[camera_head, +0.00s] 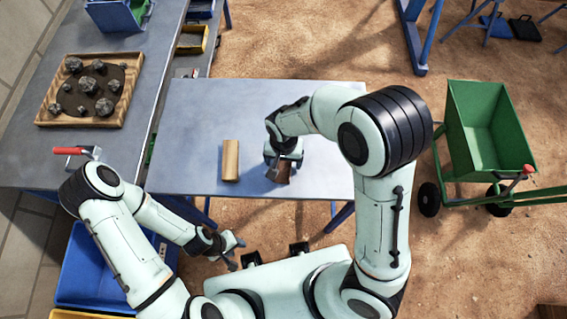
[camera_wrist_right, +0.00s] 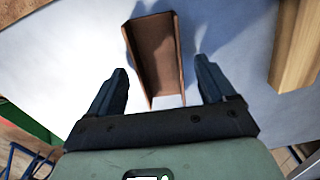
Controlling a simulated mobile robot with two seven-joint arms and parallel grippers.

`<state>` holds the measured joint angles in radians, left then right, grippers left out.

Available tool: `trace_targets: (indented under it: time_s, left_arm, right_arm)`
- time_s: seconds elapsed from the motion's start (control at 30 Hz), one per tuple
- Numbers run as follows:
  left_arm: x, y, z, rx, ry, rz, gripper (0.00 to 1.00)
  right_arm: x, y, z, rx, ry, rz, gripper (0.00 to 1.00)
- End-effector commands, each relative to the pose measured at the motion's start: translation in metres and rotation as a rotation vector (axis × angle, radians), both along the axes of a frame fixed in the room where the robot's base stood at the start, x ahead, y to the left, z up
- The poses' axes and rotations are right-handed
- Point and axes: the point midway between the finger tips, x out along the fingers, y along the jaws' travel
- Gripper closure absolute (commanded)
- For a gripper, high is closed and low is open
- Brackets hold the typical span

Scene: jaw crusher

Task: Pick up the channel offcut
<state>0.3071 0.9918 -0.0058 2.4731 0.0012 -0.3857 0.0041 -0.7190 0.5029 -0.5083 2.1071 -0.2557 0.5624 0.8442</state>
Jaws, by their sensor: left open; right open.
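The channel offcut (camera_wrist_right: 155,50) is a brown, rust-coloured U-shaped piece lying on the blue-grey table (camera_head: 190,120). In the head view the offcut (camera_head: 284,176) is mostly hidden under my right gripper (camera_head: 280,168). In the right wrist view my right gripper (camera_wrist_right: 160,88) is open, with one finger on each side of the offcut's near end and a gap on both sides. I cannot tell the exact height of the fingers above the table. My left gripper (camera_head: 236,252) is open and empty, low in front of the table's front edge.
A wooden block (camera_head: 230,160) lies on the table left of the offcut; it also shows in the wrist view (camera_wrist_right: 297,45). A wooden tray of rocks (camera_head: 130,75) and a red-handled tool (camera_head: 72,151) are on the left bench. A green cart (camera_head: 480,120) stands right of the table.

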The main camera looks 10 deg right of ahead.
Motion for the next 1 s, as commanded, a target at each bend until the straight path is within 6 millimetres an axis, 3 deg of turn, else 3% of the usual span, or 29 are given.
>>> trace_targets:
  time_s: [0.23,0.27,0.47,0.5,0.77,1.0]
  left_arm:
    - [0.000,0.000,0.000,0.000,0.000,0.000,0.57]
    - [0.000,0.000,0.000,0.000,0.000,0.000,0.57]
    - [0.000,0.000,0.000,0.000,0.000,0.000,0.57]
    - [0.000,0.000,0.000,0.000,0.000,0.000,0.57]
    - [0.000,0.000,0.000,0.000,0.000,0.000,0.57]
    - [0.004,0.000,0.005,0.000,-0.004,0.000,0.57]
  right_arm:
    - [0.000,0.000,-0.002,0.001,0.000,0.000,0.17]
    - [0.000,0.000,-0.002,0.001,0.000,0.000,0.24]
    - [0.000,0.000,-0.002,0.001,0.000,0.000,0.89]
    - [0.000,0.000,-0.001,0.001,-0.002,0.000,0.92]
    - [0.001,0.001,0.001,0.002,-0.002,0.000,0.92]
    - [0.002,0.001,0.024,0.004,-0.006,0.000,0.92]
